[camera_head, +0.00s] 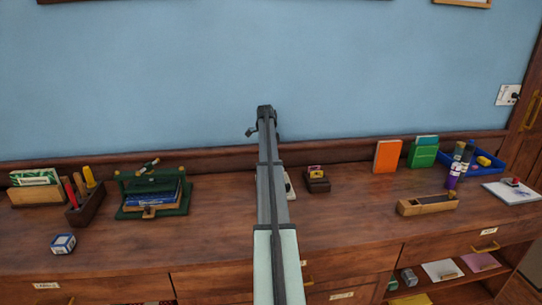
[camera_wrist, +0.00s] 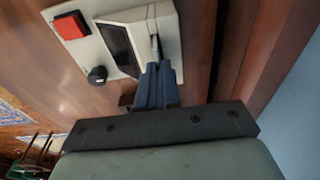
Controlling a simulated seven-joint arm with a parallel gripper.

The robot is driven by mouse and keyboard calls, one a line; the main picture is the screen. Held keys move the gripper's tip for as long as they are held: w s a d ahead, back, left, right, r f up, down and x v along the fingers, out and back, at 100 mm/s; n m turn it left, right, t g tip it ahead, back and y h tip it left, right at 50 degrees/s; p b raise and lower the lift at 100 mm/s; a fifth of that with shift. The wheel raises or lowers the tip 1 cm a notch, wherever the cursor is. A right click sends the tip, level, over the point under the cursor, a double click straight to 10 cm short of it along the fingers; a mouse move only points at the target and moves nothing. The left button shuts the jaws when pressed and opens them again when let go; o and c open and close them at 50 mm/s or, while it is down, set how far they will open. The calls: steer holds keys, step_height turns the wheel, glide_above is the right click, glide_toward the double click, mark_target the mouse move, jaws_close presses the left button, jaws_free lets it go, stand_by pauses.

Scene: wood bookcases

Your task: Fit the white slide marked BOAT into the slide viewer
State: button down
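The slide viewer (camera_wrist: 143,43) is a white housing with a dark screen (camera_wrist: 119,48) on a pale base, which also carries a red button and a black knob. In the head view only a white edge of it (camera_head: 289,184) shows beside my arm. My gripper (camera_wrist: 157,66) is at the viewer's side in the wrist view, its dark blue fingers close together. My arm hides the gripper in the head view.
A small dark holder with a yellow and purple piece (camera_head: 316,178) stands right of the viewer. Clear wood lies in front.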

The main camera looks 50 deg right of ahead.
steer(key=shift+f, duration=0.15)
steer(key=c, duration=1.3)
jaws_free()
steer(key=shift+c, duration=0.2)
step_height(320, 180, up, 12)
steer(key=w+a, duration=0.1)
